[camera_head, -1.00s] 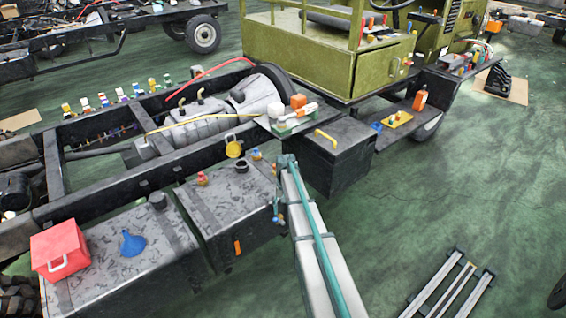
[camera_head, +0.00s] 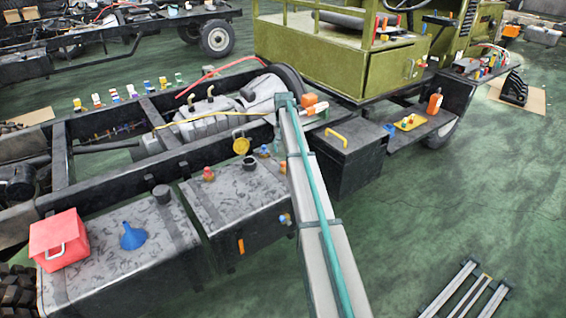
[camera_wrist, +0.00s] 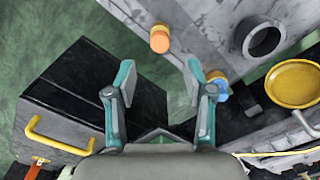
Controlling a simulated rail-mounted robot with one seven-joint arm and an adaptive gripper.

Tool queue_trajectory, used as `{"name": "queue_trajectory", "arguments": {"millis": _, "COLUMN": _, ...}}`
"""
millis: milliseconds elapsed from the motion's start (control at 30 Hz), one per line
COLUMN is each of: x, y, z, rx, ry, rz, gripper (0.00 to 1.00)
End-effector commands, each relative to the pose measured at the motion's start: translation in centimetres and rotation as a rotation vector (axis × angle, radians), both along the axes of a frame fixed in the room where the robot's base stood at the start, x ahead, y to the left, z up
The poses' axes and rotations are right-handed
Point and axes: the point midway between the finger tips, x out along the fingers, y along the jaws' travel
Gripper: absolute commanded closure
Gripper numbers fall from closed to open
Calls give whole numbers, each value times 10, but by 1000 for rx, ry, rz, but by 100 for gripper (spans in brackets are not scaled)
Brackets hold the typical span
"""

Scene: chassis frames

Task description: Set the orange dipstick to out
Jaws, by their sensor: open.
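My gripper (camera_wrist: 160,82) is open and empty in the wrist view, above the gap between a black box and a grey tank (camera_wrist: 215,22). An orange round knob with a tan end (camera_wrist: 160,38) sits at the tank's edge, just beyond the fingertips. An orange and blue fitting (camera_wrist: 217,86) is beside the right finger. I cannot tell which of these, if either, is the orange dipstick. In the head view a small orange and blue fitting (camera_head: 285,220) shows on the tank's end, beside my arm.
The black box (camera_head: 345,165) has a yellow handle. A yellow round pan (camera_wrist: 293,83) and a dark filler neck (camera_wrist: 263,40) are right of my gripper. Green floor at right is mostly clear.

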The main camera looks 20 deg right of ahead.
Motion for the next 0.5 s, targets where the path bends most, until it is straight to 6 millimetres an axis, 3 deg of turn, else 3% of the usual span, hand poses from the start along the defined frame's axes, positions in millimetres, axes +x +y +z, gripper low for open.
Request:
{"name": "queue_trajectory", "arguments": {"millis": 200, "x": -1, "y": 0, "z": -39, "rx": 2, "ry": 2, "rz": 1, "gripper": 47}}
{"name": "queue_trajectory", "arguments": {"millis": 500, "x": 0, "y": 0, "z": -69, "rx": 1, "ry": 1, "rz": 1, "gripper": 47}}
